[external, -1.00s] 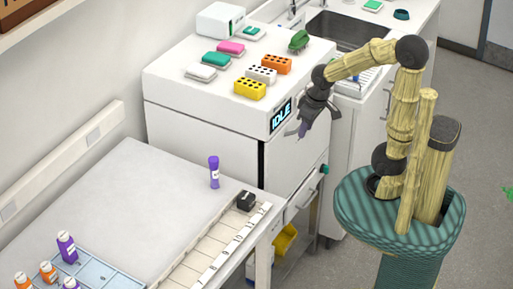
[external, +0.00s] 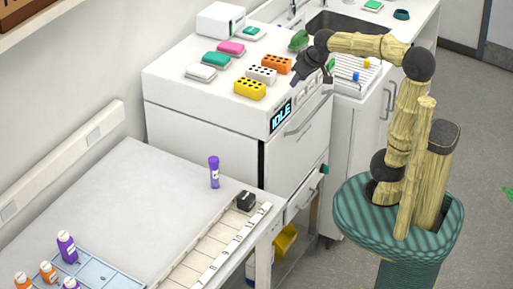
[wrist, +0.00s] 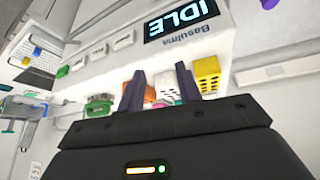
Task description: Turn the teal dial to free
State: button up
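The teal dial (external: 325,169) is a small round knob at the right of the white machine's lower front, beside a drawer handle. I cannot make it out for certain in the wrist view. My gripper (external: 296,80) is well above the dial, near the machine's top front edge, and touches nothing that I can see. In the wrist view my gripper (wrist: 159,72) has its two dark fingers apart with nothing held between them. The dial's markings are too small to read.
The machine's display (external: 282,116) reads IDLE and also shows in the wrist view (wrist: 181,18). Orange (external: 277,64), white (external: 262,74) and yellow (external: 250,89) perforated blocks stand on top near my gripper. A sink (external: 345,30) is behind.

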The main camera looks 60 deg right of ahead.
jog(key=w+d+r+m+t+h+b, duration=0.2)
jog(key=d+r+h+b, duration=0.1)
jog(key=d, duration=0.6)
jog(key=w+d+r+m+t+h+b, duration=0.2)
jog(key=d+t+b, duration=0.1)
jog(key=d, duration=0.5)
jog(key=w+d+r+m+t+h+b, duration=0.1)
jog(key=w+d+r+t+h+b, duration=0.15)
jog(key=d, duration=0.65)
jog(key=s+d+r+n+t+y+b, duration=0.2)
jog(key=s+d+n+t+b, duration=0.2)
jog(key=s+d+t+b, duration=0.45)
jog(key=s+d+f+n+g+y+b, duration=0.2)
jog(key=s+f+n+g+y+b, duration=0.2)
jog(key=s+f+y+b, duration=0.65)
jog(key=s+f+h+p, duration=0.1)
jog(key=s+f+p, duration=0.1)
jog(key=f, duration=3)
jog(key=s+f+h+p, duration=0.2)
jog(key=f, duration=3)
jog(key=shift+a+f, duration=0.15)
jog(key=shift+f, duration=0.1)
